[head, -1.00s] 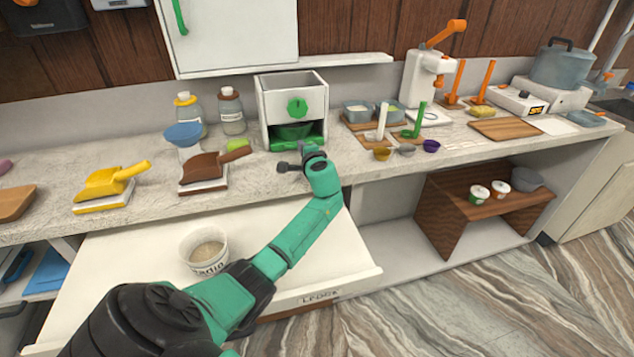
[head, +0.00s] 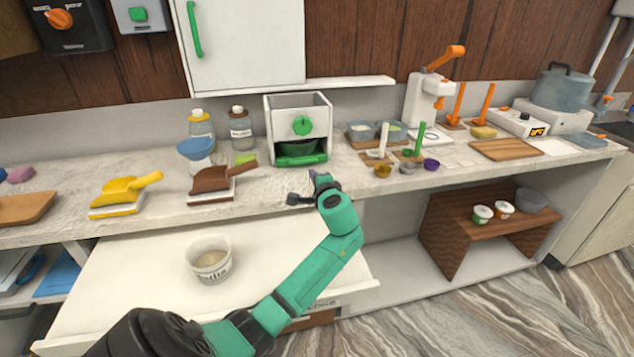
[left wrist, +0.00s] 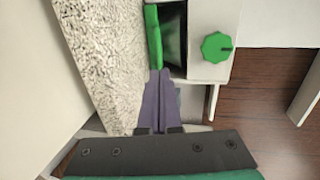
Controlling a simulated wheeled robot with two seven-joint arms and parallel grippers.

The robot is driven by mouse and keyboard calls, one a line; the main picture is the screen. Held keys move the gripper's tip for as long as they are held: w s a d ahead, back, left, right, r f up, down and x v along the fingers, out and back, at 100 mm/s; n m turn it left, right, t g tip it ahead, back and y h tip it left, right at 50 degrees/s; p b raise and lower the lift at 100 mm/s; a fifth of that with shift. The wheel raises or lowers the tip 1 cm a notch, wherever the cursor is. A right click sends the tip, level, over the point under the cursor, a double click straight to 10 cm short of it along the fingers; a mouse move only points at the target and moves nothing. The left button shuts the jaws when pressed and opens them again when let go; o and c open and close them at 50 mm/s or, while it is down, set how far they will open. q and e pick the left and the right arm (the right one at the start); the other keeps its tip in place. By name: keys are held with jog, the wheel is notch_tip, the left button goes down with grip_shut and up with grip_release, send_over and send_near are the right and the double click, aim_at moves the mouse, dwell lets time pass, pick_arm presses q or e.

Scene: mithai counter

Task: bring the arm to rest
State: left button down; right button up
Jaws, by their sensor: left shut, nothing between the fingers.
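My left arm (head: 315,265) is green and reaches in from the bottom left in the head view. Its gripper (head: 302,190) is above the front edge of the counter, in front of the white machine with the green knob. In the left wrist view the gripper's fingers (left wrist: 157,95) are together with nothing between them. They point toward the machine (left wrist: 207,70) and its green tray (left wrist: 153,40). My right gripper is in neither view.
Below my arm, an open drawer (head: 130,285) holds a white tub (head: 209,262). A brown shelf stand (head: 440,235) is lower right.

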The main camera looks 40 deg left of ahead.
pick_arm(q)
jog(key=v, duration=0.3)
jog(key=shift+r, duration=0.1)
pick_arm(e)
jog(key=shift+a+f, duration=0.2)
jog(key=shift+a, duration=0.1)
